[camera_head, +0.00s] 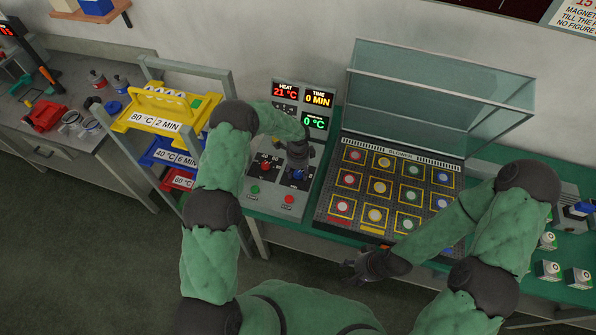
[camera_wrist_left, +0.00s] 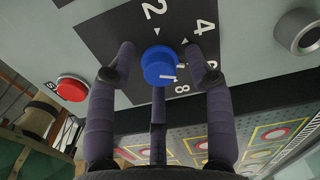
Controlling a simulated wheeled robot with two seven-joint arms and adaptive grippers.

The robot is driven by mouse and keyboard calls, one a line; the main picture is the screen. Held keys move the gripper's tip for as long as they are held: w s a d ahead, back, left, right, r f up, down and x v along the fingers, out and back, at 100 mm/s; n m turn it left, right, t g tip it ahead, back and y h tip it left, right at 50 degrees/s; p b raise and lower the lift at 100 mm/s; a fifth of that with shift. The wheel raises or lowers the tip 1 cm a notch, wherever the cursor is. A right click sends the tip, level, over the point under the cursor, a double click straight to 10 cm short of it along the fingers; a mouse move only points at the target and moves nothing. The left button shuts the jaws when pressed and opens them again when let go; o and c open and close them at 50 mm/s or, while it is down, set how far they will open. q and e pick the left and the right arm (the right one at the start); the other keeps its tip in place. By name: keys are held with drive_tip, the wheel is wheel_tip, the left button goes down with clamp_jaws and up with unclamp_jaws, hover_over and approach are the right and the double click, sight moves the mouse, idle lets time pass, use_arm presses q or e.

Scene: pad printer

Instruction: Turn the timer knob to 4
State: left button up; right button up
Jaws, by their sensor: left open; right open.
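The timer knob (camera_wrist_left: 160,65) is a blue round cap on a dark dial panel marked 2, 4 and 8; it also shows small and partly covered in the head view (camera_head: 297,175). A small white mark shows on it, but its exact setting is hard to read. The time display (camera_head: 318,99) reads 0 MIN. My left gripper (camera_wrist_left: 163,68) is open, with fingers on both sides of the knob and another below it; in the head view (camera_head: 299,158) it is over the dial. Contact cannot be told. My right gripper (camera_head: 370,267) is open and empty in front of the tile bed.
A red heat knob (camera_head: 265,166) sits left of the timer. Green (camera_head: 255,189) and red (camera_head: 289,199) buttons lie below. The pad bed (camera_head: 330,212) with a raised glass lid (camera_head: 440,90) stands to the right. Coloured trays (camera_head: 155,122) stand at left.

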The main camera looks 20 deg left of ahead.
use_arm(q)
clamp_jaws()
drive_tip(key=n+b, duration=0.1)
drive_tip(key=b, duration=0.1)
drive_tip(key=shift+f+n+b, duration=0.15)
drive_tip(key=shift+n+b, duration=0.15)
drive_tip(key=shift+n, duration=0.1)
drive_tip(key=n+b, duration=0.3)
drive_tip(key=shift+n+b, duration=1.8)
drive_tip(key=shift+n, duration=0.6)
drive_tip(key=shift+r, duration=0.2)
